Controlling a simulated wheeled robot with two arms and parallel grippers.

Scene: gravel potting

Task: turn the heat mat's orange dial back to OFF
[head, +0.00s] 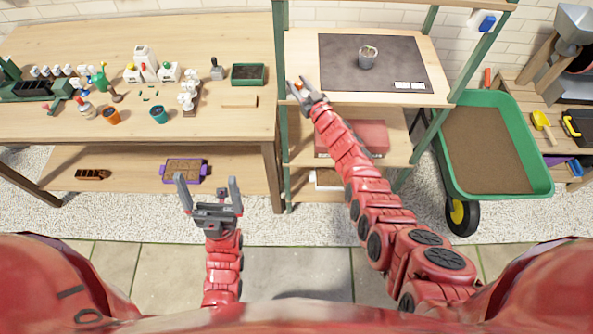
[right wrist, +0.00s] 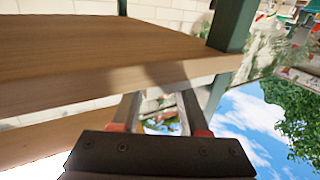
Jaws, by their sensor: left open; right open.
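The dark heat mat (head: 335,75) lies on the upper wooden shelf, with a small pot (head: 368,57) on it and white labels at its front right. A small orange spot (head: 299,85) shows between my right gripper's fingertips at the shelf's left front; I cannot tell whether it is the dial. My right gripper (head: 299,83) is open at the left end of the shelf's front edge. In the right wrist view its fingers (right wrist: 158,108) point toward the board's edge, and no dial is clear there. My left gripper (head: 207,184) is open and empty, low in front of the workbench.
Green shelf posts (head: 281,60) stand beside my right gripper. The workbench (head: 200,45) at left holds bottles, small pots and a green tray (head: 248,75). A green wheelbarrow (head: 538,170) with soil stands at right. The floor between is clear.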

